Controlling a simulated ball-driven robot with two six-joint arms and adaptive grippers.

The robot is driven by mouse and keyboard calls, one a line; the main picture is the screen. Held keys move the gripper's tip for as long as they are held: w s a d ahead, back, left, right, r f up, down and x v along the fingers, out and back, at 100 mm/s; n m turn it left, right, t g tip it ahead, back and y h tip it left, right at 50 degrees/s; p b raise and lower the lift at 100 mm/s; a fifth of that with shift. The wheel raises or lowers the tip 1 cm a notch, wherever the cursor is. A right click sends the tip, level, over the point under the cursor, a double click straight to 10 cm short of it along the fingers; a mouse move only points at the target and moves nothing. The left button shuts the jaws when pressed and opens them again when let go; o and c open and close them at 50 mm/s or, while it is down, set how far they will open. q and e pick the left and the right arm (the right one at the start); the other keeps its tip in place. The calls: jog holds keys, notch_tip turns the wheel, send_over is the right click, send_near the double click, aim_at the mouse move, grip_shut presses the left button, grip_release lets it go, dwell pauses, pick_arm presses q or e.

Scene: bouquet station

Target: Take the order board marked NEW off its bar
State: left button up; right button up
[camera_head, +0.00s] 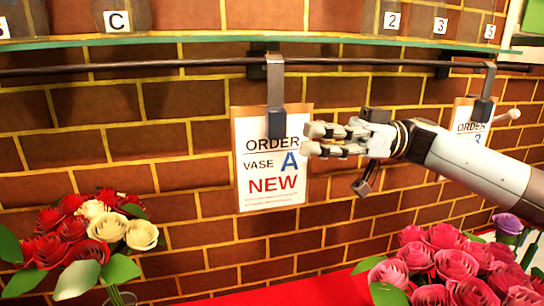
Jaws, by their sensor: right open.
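The order board (270,187) reads ORDER, VASE A, NEW and hangs against the brick wall. A grey metal hanger with a dark blue clip (276,122) holds its top edge and hooks over the dark bar (150,64). My right gripper (308,140) reaches in from the right, with its fingers pointing left. Its fingertips are in front of the board's upper right part, close to the clip. The fingers look open and hold nothing. I cannot tell whether they touch the board. My left gripper is not in view.
A second order board (466,116) hangs farther right, partly behind my right arm. Above is a glass shelf (200,39) with labelled vases. Red and cream flowers (85,230) stand lower left, pink flowers (455,268) lower right, with a red surface (300,293) between.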

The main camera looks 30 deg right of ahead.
aim_at(275, 138)
jog(key=p+x, duration=0.1)
jog(key=x, duration=0.1)
jog(key=p+x, duration=0.1)
jog(key=x, duration=0.2)
jog(key=shift+s+r+p, duration=0.2)
jog(key=shift+r+p, duration=0.15)
jog(key=shift+r, duration=0.05)
jog(key=shift+w+a+f, duration=0.1)
jog(key=shift+a, duration=0.25)
jog(key=shift+d, duration=0.1)
jog(key=shift+c, duration=0.3)
grip_shut()
